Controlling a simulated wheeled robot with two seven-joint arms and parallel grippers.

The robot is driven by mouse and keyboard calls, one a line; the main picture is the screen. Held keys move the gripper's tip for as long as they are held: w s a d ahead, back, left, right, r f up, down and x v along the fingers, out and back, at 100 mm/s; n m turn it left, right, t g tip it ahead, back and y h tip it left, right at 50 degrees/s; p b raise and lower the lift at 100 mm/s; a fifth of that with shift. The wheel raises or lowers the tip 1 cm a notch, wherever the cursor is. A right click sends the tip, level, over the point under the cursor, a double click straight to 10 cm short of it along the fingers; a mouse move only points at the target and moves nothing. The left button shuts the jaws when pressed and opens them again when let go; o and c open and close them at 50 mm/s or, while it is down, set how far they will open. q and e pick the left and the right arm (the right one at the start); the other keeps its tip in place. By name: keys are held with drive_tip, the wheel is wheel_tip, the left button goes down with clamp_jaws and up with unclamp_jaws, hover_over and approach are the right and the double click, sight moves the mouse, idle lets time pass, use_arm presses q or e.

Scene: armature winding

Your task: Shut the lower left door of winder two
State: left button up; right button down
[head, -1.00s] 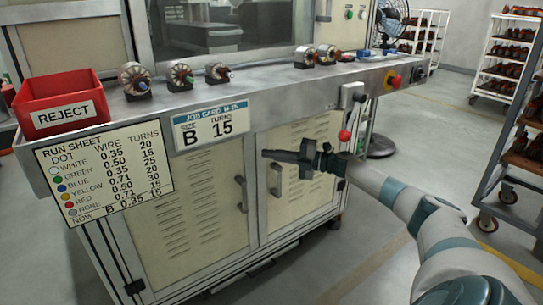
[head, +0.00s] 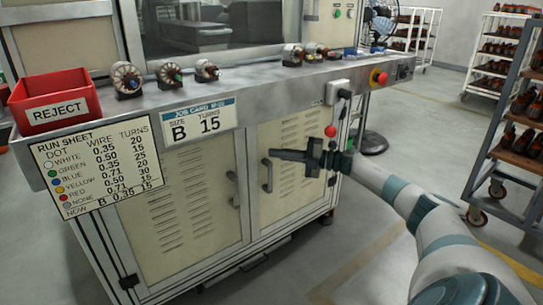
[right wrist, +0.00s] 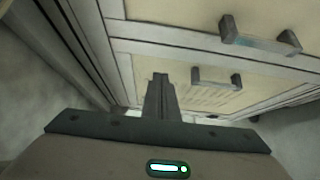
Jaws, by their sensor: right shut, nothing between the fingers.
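The winder's cream cabinet has a lower left door (head: 180,205) with slatted vents and an upright handle (head: 235,190). It looks flush or almost flush with the frame; a small gap cannot be ruled out. The lower right door (head: 297,165) beside it looks shut, with its own handle (head: 267,175). My right gripper (head: 273,156) is shut and empty, in front of the right door near its handle, pointing left. Whether it touches anything cannot be told. In the right wrist view the closed fingers (right wrist: 160,82) show near two door handles. My left gripper is out of view.
A ledge above the doors carries a red reject bin (head: 55,100), several wound armatures (head: 127,78) and a red stop button (head: 380,77). A run sheet (head: 100,165) hangs over the left door's upper part.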

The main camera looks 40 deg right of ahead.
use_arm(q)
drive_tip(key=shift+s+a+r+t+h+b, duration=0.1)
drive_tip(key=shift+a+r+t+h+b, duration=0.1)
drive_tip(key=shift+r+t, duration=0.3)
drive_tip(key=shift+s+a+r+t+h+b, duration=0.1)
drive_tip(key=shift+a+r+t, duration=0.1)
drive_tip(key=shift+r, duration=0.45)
use_arm(e)
drive_tip(key=s+d, duration=0.2)
drive_tip(key=d, duration=0.4)
drive_tip(key=shift+s, duration=0.15)
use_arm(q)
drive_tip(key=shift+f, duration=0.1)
use_arm(e)
drive_tip(key=shift+d+r, duration=0.1)
